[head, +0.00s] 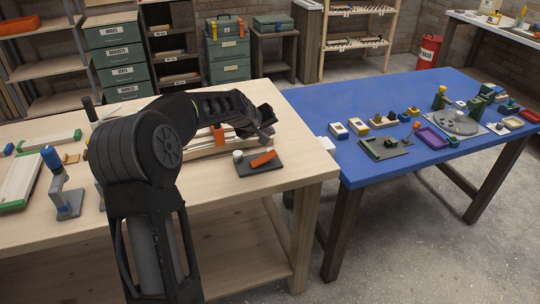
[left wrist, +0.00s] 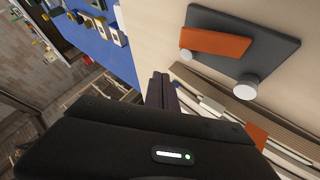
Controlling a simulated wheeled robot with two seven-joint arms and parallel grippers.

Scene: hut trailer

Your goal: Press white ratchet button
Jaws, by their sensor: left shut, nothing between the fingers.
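A dark plate (head: 262,168) lies near the right end of the wooden table, bearing an orange bar (head: 264,158) and a round white button (head: 238,154). In the left wrist view the plate (left wrist: 290,46) is at upper right. The larger white button (left wrist: 244,88) stands at its lower edge, and a smaller pale knob (left wrist: 186,55) is by the end of the orange bar (left wrist: 215,42). My left gripper (head: 266,137) is shut and empty, behind the plate in the head view. Its closed fingers (left wrist: 160,92) are apart from the button. My right gripper is not in view.
Wooden strips and an orange piece (head: 217,134) lie just behind the plate. A blue table (head: 350,105) with several small parts, a grey disc (head: 452,122) and a purple tray (head: 432,138) stands to the right. Bare wood (head: 308,165) lies right of the plate.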

